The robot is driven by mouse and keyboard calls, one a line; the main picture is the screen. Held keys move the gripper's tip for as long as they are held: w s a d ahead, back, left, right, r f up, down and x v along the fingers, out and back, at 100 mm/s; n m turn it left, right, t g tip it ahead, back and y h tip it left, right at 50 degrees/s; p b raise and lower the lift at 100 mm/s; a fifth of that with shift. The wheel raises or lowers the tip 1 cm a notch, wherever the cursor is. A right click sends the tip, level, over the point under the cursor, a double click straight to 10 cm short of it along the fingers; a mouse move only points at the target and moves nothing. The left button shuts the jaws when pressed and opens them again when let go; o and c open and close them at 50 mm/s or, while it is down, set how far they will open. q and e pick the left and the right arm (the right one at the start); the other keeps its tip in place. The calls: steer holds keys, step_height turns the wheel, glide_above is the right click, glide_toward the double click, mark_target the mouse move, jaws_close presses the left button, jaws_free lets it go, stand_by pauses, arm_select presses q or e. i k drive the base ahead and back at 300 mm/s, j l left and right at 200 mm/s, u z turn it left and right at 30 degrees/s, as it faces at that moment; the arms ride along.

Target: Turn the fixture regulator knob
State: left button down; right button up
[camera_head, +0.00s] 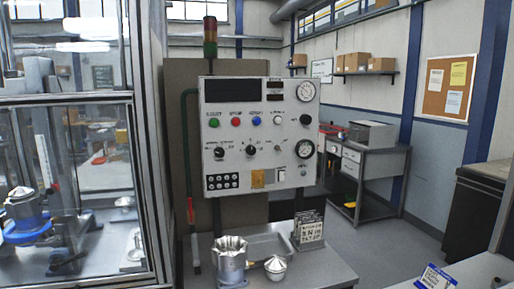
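A light grey control panel (263,135) stands upright at the centre. A dark round knob (306,119) sits at its right edge, between an upper gauge (306,91) and a lower gauge (305,149). Three smaller dark knobs sit mid-panel: a left one (219,152), a middle one (250,150) and a right one (278,149). The labels are too small to read, so I cannot tell which knob is the fixture regulator. Neither of my grippers is in view.
Below the panel, a metal bench (318,268) carries a machined housing (230,262), a smaller metal part (276,267) and a sign (309,229). A glazed enclosure (148,150) stands at left. Open floor (412,240) lies to the right.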

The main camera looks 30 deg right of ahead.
mark_target(305, 119)
steer(key=z, duration=1.3)
